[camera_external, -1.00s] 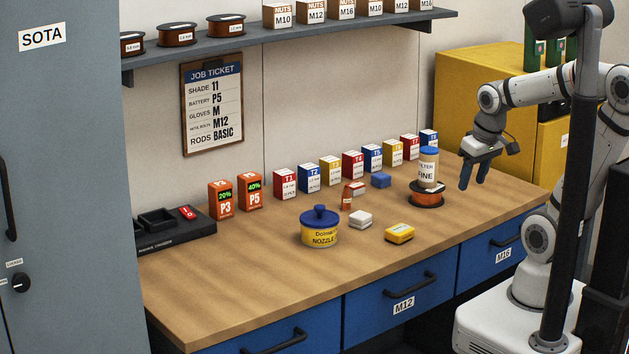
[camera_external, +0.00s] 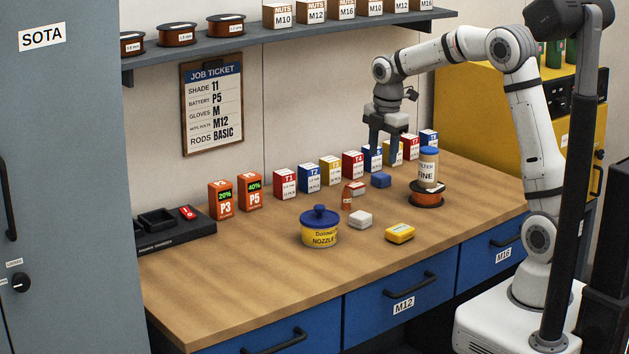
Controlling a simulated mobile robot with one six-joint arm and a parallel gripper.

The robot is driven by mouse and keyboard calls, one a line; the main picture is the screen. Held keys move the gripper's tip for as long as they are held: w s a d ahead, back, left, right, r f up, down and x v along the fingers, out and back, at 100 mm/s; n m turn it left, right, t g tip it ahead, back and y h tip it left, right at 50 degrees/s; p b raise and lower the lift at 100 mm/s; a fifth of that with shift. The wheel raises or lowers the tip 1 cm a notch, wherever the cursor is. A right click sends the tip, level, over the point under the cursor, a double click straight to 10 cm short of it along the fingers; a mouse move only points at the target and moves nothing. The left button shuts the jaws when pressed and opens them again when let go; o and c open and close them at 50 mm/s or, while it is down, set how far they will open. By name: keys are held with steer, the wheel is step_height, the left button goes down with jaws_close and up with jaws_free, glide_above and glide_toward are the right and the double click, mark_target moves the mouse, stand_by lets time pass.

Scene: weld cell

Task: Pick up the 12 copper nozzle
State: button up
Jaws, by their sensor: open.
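A small copper-orange upright piece (camera_external: 347,201) with a pale label stands on the bench just left of a small red and white block; it may be the copper nozzle, but its marking is too small to read. My gripper (camera_external: 384,158) is open and empty, with its fingers pointing down. In the picture it overlaps the row of numbered boxes at the back of the bench, above and to the right of the copper-orange piece and apart from it.
A blue-lidded yellow nozzle tub (camera_external: 319,235), a white block (camera_external: 360,219), a yellow block (camera_external: 400,233) and a blue block (camera_external: 381,180) lie around it. A filter can (camera_external: 428,170) stands on a spool (camera_external: 427,198). The front left bench (camera_external: 220,285) is clear.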

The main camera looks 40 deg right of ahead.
mark_target(346, 209)
steer(key=w+f+n, duration=0.2)
steer(key=w, duration=0.1)
steer(key=w+a+f+n, duration=0.1)
steer(key=w+f+n, duration=0.2)
steer(key=w+a+f+n+g, duration=0.1)
steer(key=w+f+n, duration=0.1)
steer(key=w+n, duration=0.1)
steer(key=shift+w+a+f, duration=0.25)
steer(key=shift+w, duration=0.25)
steer(key=shift+w+f+n, duration=0.15)
steer(key=shift+f+n, duration=0.15)
steer(key=f, duration=0.2)
steer(key=f+p, duration=0.1)
steer(key=f, duration=0.4)
steer(key=shift+a+f+p, duration=0.25)
steer(key=shift+f+p, duration=0.05)
